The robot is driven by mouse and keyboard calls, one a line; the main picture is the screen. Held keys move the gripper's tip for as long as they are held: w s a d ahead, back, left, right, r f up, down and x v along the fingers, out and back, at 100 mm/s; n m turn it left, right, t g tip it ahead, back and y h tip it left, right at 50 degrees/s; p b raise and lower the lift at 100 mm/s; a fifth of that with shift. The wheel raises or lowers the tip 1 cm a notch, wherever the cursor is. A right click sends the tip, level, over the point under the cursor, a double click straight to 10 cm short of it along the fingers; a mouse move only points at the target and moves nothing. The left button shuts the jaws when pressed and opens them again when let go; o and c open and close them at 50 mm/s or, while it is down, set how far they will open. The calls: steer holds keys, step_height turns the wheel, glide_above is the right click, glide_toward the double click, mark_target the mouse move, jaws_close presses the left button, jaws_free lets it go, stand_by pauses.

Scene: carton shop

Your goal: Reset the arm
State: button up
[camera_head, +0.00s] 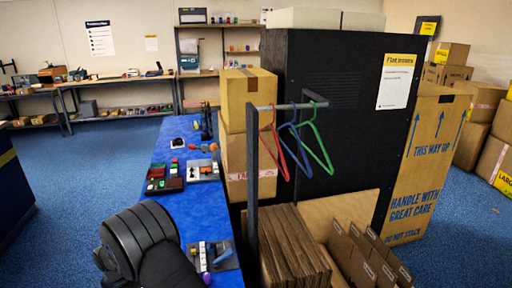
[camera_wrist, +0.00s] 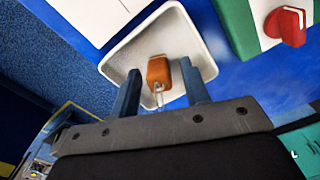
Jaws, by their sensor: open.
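My gripper (camera_wrist: 160,82) shows in the wrist view with its two blue-grey fingers apart, so it is open and nothing is held between them. Beyond the fingertips is a white square tray (camera_wrist: 125,55) with a raised rim. A small orange-brown block (camera_wrist: 158,70) lies in the tray, in the gap between the fingers as seen from the wrist. A thin pale wire or loop hangs in front of it. In the head view my dark arm stands at the lower left, and I cannot make out the gripper there.
A blue table (camera_head: 165,215) runs away from me with small trays of parts (camera_head: 202,170). Right of it stand a rail with red, blue and green hangers (camera_head: 318,145), flat cardboard sheets (camera_head: 292,245) and a black cabinet (camera_head: 335,80). A red knob (camera_wrist: 290,25) shows near the tray.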

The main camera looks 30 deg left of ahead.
steer(key=shift+r, duration=1.7)
